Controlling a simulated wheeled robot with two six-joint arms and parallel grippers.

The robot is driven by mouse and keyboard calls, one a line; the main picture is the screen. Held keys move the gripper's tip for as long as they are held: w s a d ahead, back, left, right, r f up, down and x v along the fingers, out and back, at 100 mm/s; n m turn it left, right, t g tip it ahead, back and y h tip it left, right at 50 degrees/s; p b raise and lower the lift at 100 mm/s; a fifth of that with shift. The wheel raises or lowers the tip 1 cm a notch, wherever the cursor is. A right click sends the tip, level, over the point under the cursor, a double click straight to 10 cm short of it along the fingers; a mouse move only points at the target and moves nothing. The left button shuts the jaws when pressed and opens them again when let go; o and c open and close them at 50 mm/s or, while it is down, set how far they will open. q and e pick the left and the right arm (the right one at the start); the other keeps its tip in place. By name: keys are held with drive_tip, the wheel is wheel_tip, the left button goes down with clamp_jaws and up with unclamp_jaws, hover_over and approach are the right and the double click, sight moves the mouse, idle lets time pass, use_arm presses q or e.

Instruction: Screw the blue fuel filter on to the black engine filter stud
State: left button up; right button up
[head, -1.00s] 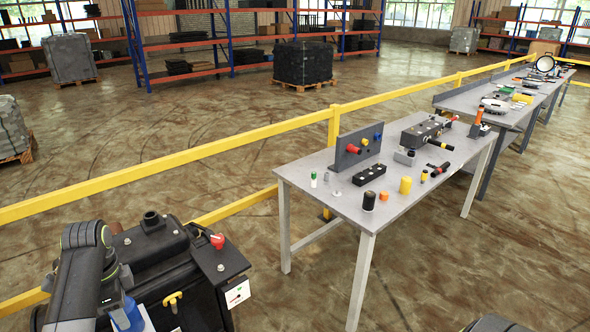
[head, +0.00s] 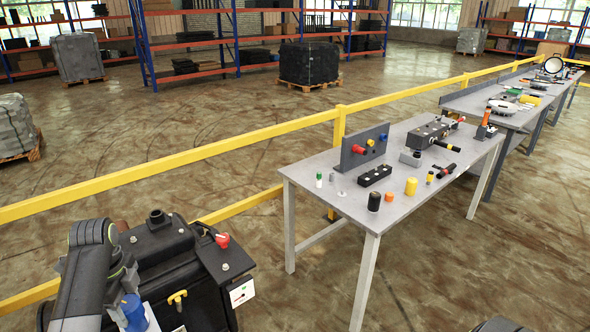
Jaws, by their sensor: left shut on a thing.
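The blue fuel filter (head: 134,315) shows low at the left, partly covered by my arm and cut near the bottom edge. My left gripper (head: 128,294) is shut on it; its fingers are mostly hidden behind my dark arm link. The filter is close in front of the left side of the black engine (head: 205,292). I cannot make out the filter stud, nor tell whether the filter touches it. My right gripper is not in view.
A red knob (head: 222,240) and a yellow handle (head: 177,298) stick out from the engine. A yellow rail (head: 240,142) runs behind it. A grey table (head: 335,198) with several small parts stands to the right, with open floor between.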

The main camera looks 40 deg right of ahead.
use_arm(q)
drive_tip(key=shift+f, duration=0.1)
idle(0.3)
drive_tip(key=m, duration=0.5)
drive_tip(key=shift+s+f, duration=0.1)
idle(0.3)
drive_tip(key=shift+m, duration=0.3)
drive_tip(key=m, duration=0.4)
drive_tip(key=shift+f+m, duration=0.15)
drive_tip(key=shift+m, duration=0.15)
drive_tip(key=o, duration=1.2)
drive_tip(key=shift+o, duration=0.2)
